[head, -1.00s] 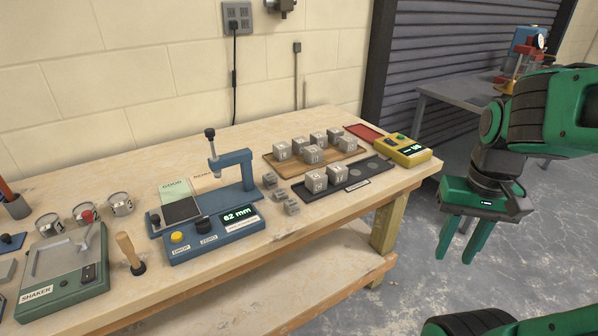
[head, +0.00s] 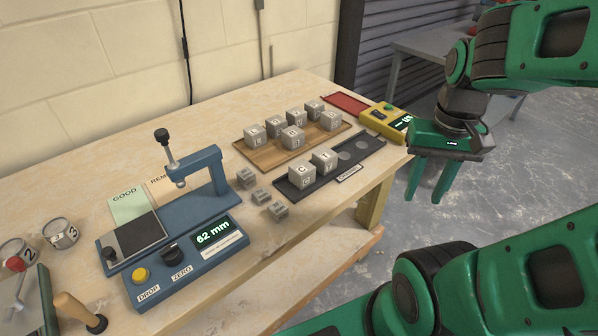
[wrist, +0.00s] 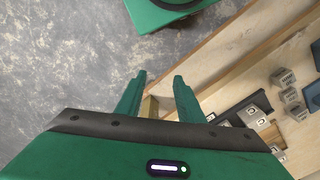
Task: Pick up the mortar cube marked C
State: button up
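The grey mortar cube that looks marked C (head: 302,175) sits at the left end of the dark tray (head: 372,146) near the table's front edge. A second grey cube (head: 323,159) stands just right of it. In the wrist view, a lettered cube (wrist: 257,117), apparently the C one, shows at the lower right. My gripper (head: 429,183) hangs off the table's right end, right of the dark tray and well apart from the cubes. Its two fingers are spread with nothing between them, as the wrist view also shows (wrist: 159,78).
A wooden board (head: 262,158) with several similar cubes lies behind the dark tray. Several small grey blocks (head: 262,196) lie left of it. A yellow device (head: 384,121) and red tray (head: 345,104) are at the right end. A blue gauge (head: 200,195) stands left.

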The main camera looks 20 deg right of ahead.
jog(key=o, duration=0.5)
jog(key=shift+s+r, duration=0.25)
jog(key=w+a+r+n, duration=0.1)
jog(key=w+a+n, duration=0.1)
jog(key=w+n, duration=0.2)
jog(key=w+a+n+y, duration=0.1)
jog(key=w+n, duration=0.3)
jog(key=w, duration=0.1)
jog(key=w+a+r+n+y, duration=0.1)
jog(key=w+a+n, duration=0.1)
jog(key=w+n, duration=0.2)
jog(key=shift+w+a+r+n, duration=0.15)
jog(key=shift+a+r+n, duration=0.2)
jog(key=shift+n, duration=0.25)
jog(key=n+g+y, duration=0.1)
jog(key=n+y, duration=0.1)
jog(key=n, duration=1.3)
send_near(303, 166)
jog(key=x, duration=0.5)
jog(key=shift+s+a+f, duration=0.2)
jog(key=shift+s, duration=0.05)
jog(key=shift+w+x, duration=0.15)
jog(key=shift+x, duration=1.1)
jog(key=shift+w+x, duration=0.1)
jog(key=shift+x, duration=1.15)
